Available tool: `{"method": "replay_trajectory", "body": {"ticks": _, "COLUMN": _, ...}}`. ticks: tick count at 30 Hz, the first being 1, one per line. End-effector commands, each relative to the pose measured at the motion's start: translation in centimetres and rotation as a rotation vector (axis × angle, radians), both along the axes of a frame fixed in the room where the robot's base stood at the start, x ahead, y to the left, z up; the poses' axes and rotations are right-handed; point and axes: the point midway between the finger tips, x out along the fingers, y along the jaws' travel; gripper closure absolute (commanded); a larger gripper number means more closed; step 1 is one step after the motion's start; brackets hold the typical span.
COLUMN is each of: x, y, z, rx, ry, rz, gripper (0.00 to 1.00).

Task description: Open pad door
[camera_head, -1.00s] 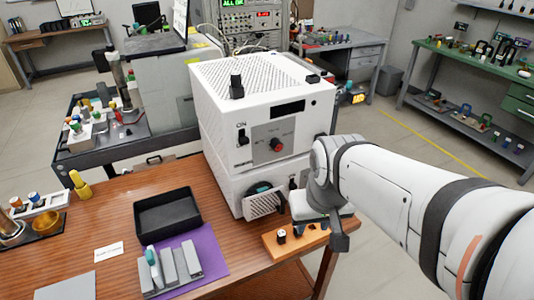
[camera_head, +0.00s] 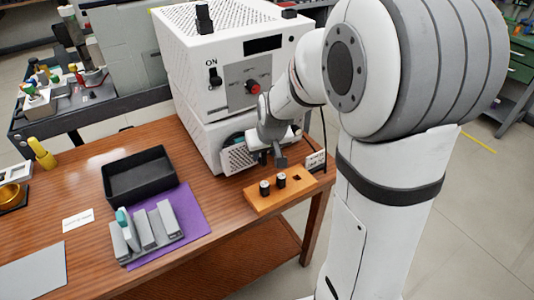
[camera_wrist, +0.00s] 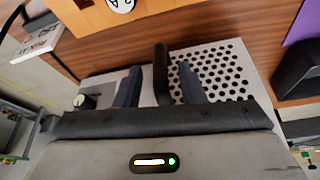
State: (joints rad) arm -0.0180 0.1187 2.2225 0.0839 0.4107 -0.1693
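The perforated pad door (camera_head: 238,158) is on the lower front of the white machine (camera_head: 205,145). A dark opening with something teal shows just above its edge. In the wrist view the perforated door (camera_wrist: 225,72) lies ahead of my gripper (camera_wrist: 160,82). Its dark upright handle (camera_wrist: 162,72) stands between my two fingers, with a gap visible on each side, so the fingers are open around it. In the head view my gripper (camera_head: 279,158) is at the door's right side, and the wrist hides part of the door and the handle.
An orange block (camera_head: 262,206) with black cylinders sits close below my gripper. A black tray (camera_head: 137,196) and a purple mat (camera_head: 190,212) with a grey holder lie to the left. A small white labelled block (camera_head: 316,158) stands at the right edge.

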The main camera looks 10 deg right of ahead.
Motion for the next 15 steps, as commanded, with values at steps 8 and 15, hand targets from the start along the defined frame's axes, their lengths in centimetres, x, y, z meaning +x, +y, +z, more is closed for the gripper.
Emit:
{"method": "replay_trajectory", "body": {"ticks": 8, "x": 0.9, "y": 0.1, "z": -2.1, "rx": 0.000, "ry": 0.000, "rz": 0.000, "gripper": 0.64}}
{"method": "replay_trajectory", "body": {"ticks": 15, "x": 0.9, "y": 0.1, "z": -2.1, "rx": 0.000, "ry": -0.001, "rz": 0.001, "gripper": 0.65}}
